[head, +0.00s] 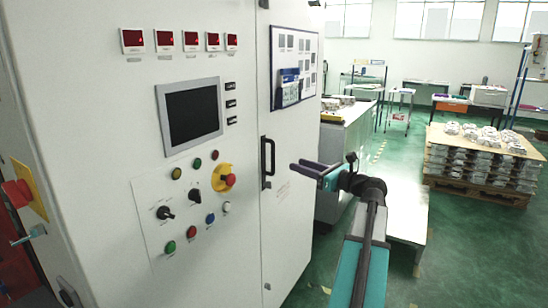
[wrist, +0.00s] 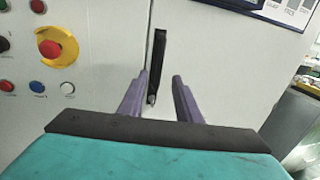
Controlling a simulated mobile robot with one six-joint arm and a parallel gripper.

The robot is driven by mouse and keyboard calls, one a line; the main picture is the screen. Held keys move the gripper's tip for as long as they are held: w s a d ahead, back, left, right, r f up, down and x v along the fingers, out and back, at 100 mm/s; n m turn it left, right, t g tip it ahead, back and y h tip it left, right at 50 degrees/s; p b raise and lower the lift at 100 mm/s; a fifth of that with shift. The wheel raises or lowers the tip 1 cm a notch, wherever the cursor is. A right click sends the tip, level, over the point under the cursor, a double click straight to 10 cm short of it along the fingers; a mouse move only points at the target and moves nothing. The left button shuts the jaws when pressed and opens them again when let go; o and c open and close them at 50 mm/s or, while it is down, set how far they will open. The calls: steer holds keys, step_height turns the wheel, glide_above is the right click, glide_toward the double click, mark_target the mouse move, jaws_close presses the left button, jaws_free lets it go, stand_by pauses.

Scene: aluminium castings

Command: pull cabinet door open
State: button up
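The cabinet door (head: 290,205) is the light grey panel right of the control panel, and it looks closed. Its black upright handle (head: 267,163) is near the door's left edge; it also shows in the wrist view (wrist: 158,60). My gripper (head: 308,168) is open and empty, right of the handle in the head view and apart from it. In the wrist view my gripper (wrist: 162,90) has its two purple fingers spread, with the handle's lower end appearing between the fingertips, nearer the left one. The picture does not show any contact.
Left of the door are a dark screen (head: 192,112), a red emergency stop button (head: 230,180) and several other buttons. A document board (head: 294,67) hangs on the upper door. A workbench (head: 345,140) stands close behind on the right. Pallets of castings (head: 475,165) stand farther right; green floor lies between.

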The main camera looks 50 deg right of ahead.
steer(key=p, duration=0.3)
glide_above(273, 171)
steer(key=shift+w+d, duration=0.25)
steer(key=shift+w, duration=0.05)
jaws_close()
